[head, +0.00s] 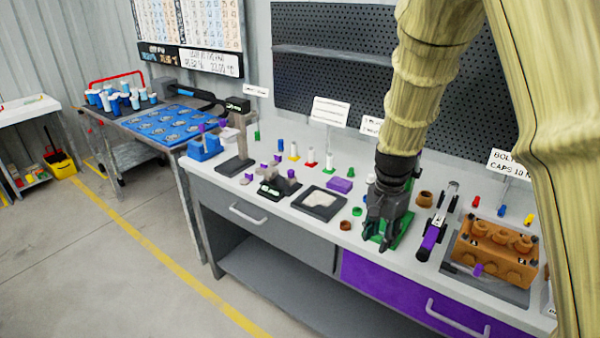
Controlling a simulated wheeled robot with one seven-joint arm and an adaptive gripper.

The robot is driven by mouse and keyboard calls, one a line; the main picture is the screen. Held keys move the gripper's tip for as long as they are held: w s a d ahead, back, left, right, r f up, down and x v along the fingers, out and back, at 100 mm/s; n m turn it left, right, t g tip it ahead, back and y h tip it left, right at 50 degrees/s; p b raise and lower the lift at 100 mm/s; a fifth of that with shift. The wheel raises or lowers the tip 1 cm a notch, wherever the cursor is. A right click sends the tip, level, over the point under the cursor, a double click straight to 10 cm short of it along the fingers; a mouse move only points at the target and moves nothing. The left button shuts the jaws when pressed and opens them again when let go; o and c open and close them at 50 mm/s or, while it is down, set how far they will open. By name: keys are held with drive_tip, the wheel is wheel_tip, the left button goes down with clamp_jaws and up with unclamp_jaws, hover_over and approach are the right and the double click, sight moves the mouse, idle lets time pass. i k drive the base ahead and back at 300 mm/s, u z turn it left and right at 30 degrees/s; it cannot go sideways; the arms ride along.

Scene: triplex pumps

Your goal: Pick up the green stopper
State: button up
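My gripper (377,238) points down over the workbench, in front of a green block-like fixture (403,228). Its dark fingers hide part of this fixture. The picture is too small to show whether the fingers are apart or closed, or whether anything is between them. A small green round piece (357,211) lies on the bench just left of the gripper, apart from it. A small white-topped piece with a green base (329,161) stands farther back. I cannot tell which green piece is the stopper.
An orange pump block (494,250) sits on a grey tray at the right. A black-and-purple tool (431,238) stands close right of my gripper. A black tray (318,205) and a purple block (340,185) lie to the left. A perforated panel rises behind the bench.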

sight(351, 174)
drive_tip(key=u, duration=0.05)
drive_tip(key=i, duration=1.6)
drive_tip(key=z, duration=0.1)
